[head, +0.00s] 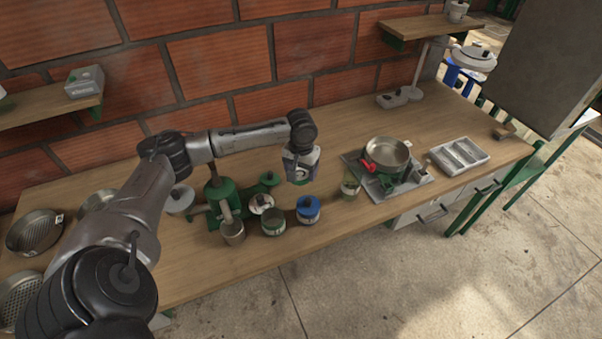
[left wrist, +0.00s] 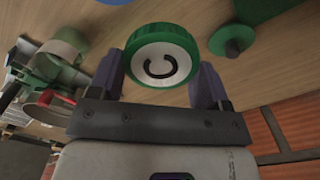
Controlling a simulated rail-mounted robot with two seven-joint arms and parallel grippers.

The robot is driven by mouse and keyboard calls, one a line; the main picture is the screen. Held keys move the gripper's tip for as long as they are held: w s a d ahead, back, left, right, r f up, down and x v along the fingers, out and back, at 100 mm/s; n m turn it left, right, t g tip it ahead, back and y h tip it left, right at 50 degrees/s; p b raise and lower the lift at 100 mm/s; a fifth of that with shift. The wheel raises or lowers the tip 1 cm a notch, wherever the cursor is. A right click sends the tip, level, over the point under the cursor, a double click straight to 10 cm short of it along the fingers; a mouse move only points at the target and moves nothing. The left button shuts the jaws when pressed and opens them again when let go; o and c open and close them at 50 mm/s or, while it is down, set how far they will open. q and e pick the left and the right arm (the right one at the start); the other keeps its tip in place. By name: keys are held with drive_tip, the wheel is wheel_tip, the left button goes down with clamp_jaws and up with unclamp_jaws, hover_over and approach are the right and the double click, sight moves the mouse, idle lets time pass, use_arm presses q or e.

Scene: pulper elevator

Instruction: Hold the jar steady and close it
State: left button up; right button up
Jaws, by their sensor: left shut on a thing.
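My left gripper (head: 301,176) is shut on a green round lid (left wrist: 161,55) with a dark curved mark on its pale top. The lid sits between the two fingers in the left wrist view; I cannot tell what is beneath it. In the head view, the gripper hangs over the bench, behind and above a blue-lidded jar (head: 308,211). A jar with a green band (head: 273,224) stands upright left of the blue-lidded one and looks open. My right gripper is not in view.
A green pulper (head: 222,193) with a metal cup (head: 233,233) stands left of the jars. A glass (head: 350,186), a pan (head: 387,153) on a grey tray and a sectioned tray (head: 459,156) stand to the right. The bench front (head: 290,250) is clear.

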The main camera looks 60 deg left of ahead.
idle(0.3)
use_arm(q)
drive_tip(key=w+d+r+m, duration=0.1)
drive_tip(key=d+r, duration=0.3)
drive_tip(key=d, duration=0.7)
drive_tip(key=d+r+m, duration=0.3)
drive_tip(key=d+r, duration=0.2)
drive_tip(key=d, duration=0.5)
drive_tip(key=w+d+r+m, duration=0.1)
drive_tip(key=d+r+m, duration=0.2)
drive_tip(key=d, duration=0.8)
drive_tip(key=shift+w+d+r, duration=0.3)
drive_tip(key=shift+d+r, duration=0.05)
drive_tip(key=shift+r, duration=0.85)
